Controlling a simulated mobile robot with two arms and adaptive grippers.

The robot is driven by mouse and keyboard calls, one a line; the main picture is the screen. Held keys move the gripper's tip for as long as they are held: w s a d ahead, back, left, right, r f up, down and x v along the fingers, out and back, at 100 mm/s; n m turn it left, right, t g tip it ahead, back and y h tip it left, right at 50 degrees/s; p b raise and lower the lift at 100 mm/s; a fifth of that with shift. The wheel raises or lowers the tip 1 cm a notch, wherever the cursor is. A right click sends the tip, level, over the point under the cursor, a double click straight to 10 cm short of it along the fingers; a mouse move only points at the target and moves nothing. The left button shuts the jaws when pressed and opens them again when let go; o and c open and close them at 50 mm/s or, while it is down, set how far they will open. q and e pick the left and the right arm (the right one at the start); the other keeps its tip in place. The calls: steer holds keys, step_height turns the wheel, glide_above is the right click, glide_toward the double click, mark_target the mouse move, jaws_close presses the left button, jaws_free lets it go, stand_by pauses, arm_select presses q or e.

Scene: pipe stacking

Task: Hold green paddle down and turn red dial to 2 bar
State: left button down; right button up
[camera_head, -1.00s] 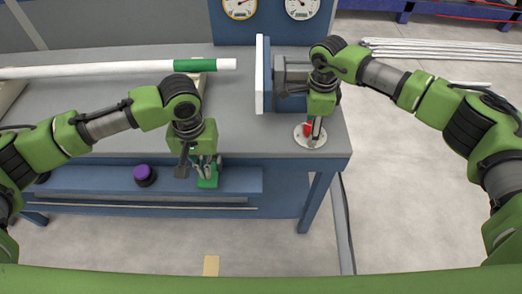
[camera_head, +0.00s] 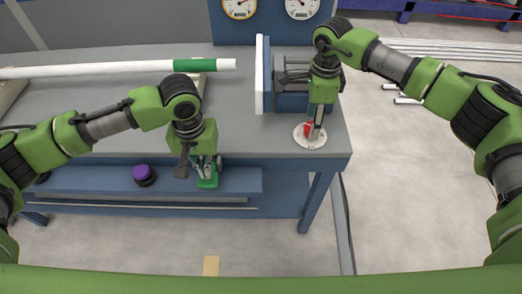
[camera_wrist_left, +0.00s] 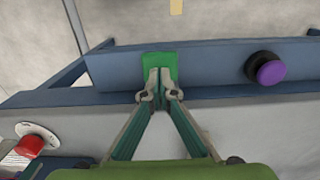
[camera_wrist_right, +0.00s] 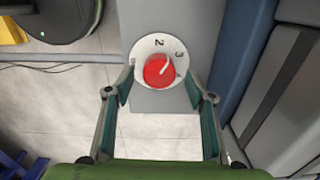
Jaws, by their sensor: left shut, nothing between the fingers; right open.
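The green paddle (camera_head: 208,183) sits on the blue ledge at the bench's front; it also shows in the left wrist view (camera_wrist_left: 158,60). My left gripper (camera_wrist_left: 158,94) is shut and empty, its fingertips at the paddle and seemingly touching it. The red dial (camera_wrist_right: 158,71) sits on a round white plate (camera_wrist_right: 146,45) with the numbers 2 and 3 readable. Its white pointer line aims up and right, between 2 and 3. My right gripper (camera_wrist_right: 160,92) is open, its fingers on either side of the dial. In the head view it partly hides the dial (camera_head: 308,130).
A purple button (camera_head: 144,174) is on the ledge left of the paddle. A white pipe with a green band (camera_head: 120,69) lies across the bench. Two gauges (camera_head: 240,7) stand at the back. A blue and white block (camera_head: 262,75) stands behind the dial.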

steer(key=m, duration=0.8)
steer(key=shift+m, duration=0.3)
steer(key=m, duration=0.8)
steer(key=shift+m, duration=0.3)
steer(key=shift+f, duration=0.1)
steer(key=shift+s+f, duration=0.1)
steer(key=shift+f, duration=1.7)
steer(key=shift+f, duration=0.1)
